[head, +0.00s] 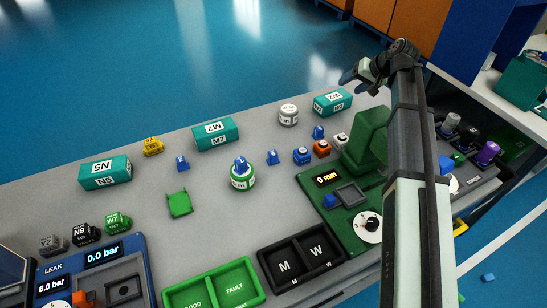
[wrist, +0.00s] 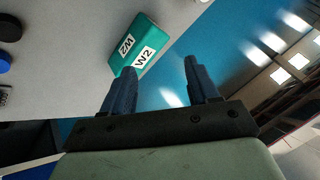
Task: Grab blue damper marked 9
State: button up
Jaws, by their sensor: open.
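Several small blue parts stand on the grey table in the head view: one blue part (head: 182,163) at the left, one blue part (head: 273,157) right of the middle, and one blue part (head: 318,132) farther back. Another blue part (head: 240,164) sits on top of a green and white cylinder (head: 242,183). A mark 9 cannot be read on any of them, so I cannot tell which is the damper. My gripper (head: 349,77) is above the table's far right edge, away from these parts. In the wrist view my gripper (wrist: 160,68) is open and empty.
Teal boxes stand along the back: N5 (head: 105,173), M7 (head: 215,133) and W2 (head: 332,102). A white cylinder (head: 288,115) is between two of them. A green fixture (head: 350,232) reading 0 mm and a black M/W tray (head: 300,262) are in front.

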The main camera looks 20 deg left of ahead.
jog(key=s+a+f+n+g+h, duration=0.3)
jog(key=s+a, duration=0.9)
jog(key=a, duration=0.1)
jog(key=n+h, duration=0.3)
jog(key=h, duration=0.1)
send_over(272, 151)
jog(key=shift+g, duration=0.3)
jog(key=shift+f, duration=6.75)
jog(key=shift+c, duration=0.2)
jog(key=c, duration=1)
jog(key=shift+r, duration=0.15)
